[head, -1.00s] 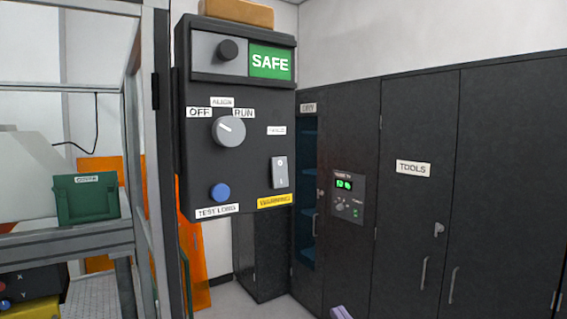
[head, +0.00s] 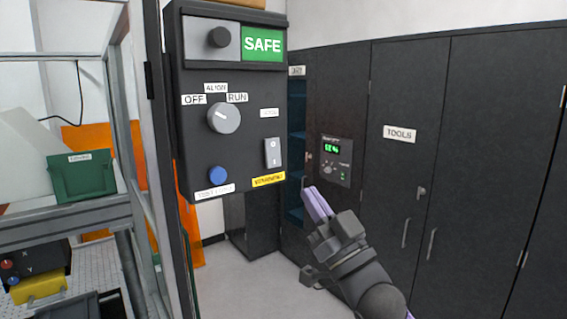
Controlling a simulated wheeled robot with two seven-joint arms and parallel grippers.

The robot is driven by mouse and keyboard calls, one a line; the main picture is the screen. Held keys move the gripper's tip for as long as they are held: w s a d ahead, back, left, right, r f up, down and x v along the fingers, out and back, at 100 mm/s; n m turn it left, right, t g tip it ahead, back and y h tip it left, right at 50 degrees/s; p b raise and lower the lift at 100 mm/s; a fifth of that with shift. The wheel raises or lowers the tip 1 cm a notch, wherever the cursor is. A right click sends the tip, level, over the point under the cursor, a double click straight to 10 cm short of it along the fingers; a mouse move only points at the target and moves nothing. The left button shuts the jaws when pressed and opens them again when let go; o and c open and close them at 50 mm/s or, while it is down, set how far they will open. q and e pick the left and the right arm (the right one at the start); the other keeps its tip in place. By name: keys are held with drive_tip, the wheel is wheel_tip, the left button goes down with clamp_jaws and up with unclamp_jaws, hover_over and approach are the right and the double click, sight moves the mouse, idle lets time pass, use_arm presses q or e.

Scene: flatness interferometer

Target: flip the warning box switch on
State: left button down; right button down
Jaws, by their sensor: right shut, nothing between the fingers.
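The dark warning box (head: 200,150) hangs upright on the frame post at the centre left. Its white rocker switch (head: 272,153) is at the lower right of its face, above a yellow label (head: 269,180). The rocker's on or off position is too small to tell. A grey rotary knob (head: 224,118), a blue button (head: 217,175) and a green SAFE sign (head: 263,44) are on the same face. My right gripper (head: 318,204) is shut and empty, below and to the right of the switch, apart from the box. My left gripper is not in view.
Dark cabinets (head: 480,150) line the right wall, one labelled TOOLS (head: 400,134). A small panel with a green display (head: 331,160) is on a cabinet door. A green bin (head: 82,178) stands on a shelf at left. Open floor lies below the box.

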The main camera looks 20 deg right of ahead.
sight(273, 157)
drive_tip(key=w+r, duration=0.1)
drive_tip(key=w, duration=0.1)
drive_tip(key=w+a+r+p, duration=0.1)
drive_tip(key=w, duration=0.1)
drive_tip(key=w+a+p, duration=0.1)
drive_tip(key=w, duration=0.1)
drive_tip(key=shift+w+a+r, duration=0.2)
drive_tip(key=shift+w+r, duration=0.05)
drive_tip(key=shift+r, duration=0.15)
drive_tip(key=shift+w+a+f+p, duration=0.15)
drive_tip(key=shift+w+p, duration=0.2)
drive_tip(key=shift+w, duration=0.05)
